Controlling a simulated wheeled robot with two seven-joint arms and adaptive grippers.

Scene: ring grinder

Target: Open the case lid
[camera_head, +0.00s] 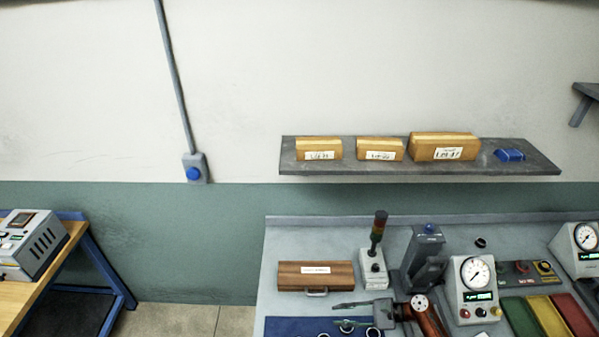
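The case (315,276) is a brown wooden box with a white label on top and a metal handle at its front edge. It lies on the grey workbench at left, and its lid looks shut. My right gripper (340,314) is just in front of the case, towards its right side, with its fingers pointing left. The fingers look apart with nothing between them, over the back edge of a blue mat. The gripper appears clear of the case handle. My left gripper is not in view.
Metal rings lie on the blue mat (285,327). A signal tower (374,268) stands right of the case, with a dark grey machine (423,262) and a gauge box (476,290) beyond it. A shelf (345,168) with several boxes hangs above.

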